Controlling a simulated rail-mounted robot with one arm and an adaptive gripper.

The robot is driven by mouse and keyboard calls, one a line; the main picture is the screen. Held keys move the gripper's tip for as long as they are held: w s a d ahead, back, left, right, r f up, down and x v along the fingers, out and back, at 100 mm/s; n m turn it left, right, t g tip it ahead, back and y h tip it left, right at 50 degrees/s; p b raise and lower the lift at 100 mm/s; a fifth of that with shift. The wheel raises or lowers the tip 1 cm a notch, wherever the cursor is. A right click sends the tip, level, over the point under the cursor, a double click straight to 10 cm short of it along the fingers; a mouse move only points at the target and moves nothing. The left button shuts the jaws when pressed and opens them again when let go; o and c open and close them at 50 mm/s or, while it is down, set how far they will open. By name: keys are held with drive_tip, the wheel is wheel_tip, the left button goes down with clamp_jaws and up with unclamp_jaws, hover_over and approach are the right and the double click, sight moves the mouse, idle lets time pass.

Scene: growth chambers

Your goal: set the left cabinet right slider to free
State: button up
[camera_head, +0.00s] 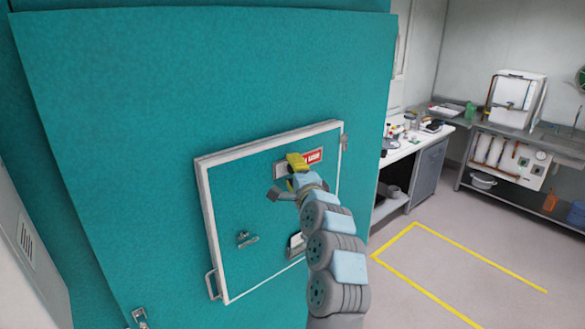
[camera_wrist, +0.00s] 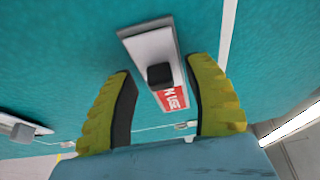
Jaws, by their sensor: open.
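A slider sign (camera_head: 313,157) sits on the upper right of the white-framed door (camera_head: 235,205) of the teal cabinet. Its red part shows white lettering ending in "USE"; my gripper hides the rest. In the wrist view the slider's pale plate (camera_wrist: 145,42) carries a dark square knob (camera_wrist: 159,74), with the red label (camera_wrist: 173,98) beside it. My gripper (camera_head: 292,176) is at the sign. In the wrist view its yellow-padded fingers (camera_wrist: 161,65) are apart, one on each side of the knob. I cannot tell whether either finger touches the sign.
A small latch (camera_head: 247,239) and a handle (camera_head: 211,285) are on the door's lower left. A pale fitting (camera_head: 296,240) is partly hidden behind my arm. A bench (camera_head: 425,142) with equipment stands to the right; the yellow-marked floor (camera_head: 455,270) is clear.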

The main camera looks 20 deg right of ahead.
drive_tip(key=shift+w, duration=0.45)
clamp_jaws()
drive_tip(key=shift+f, duration=0.1)
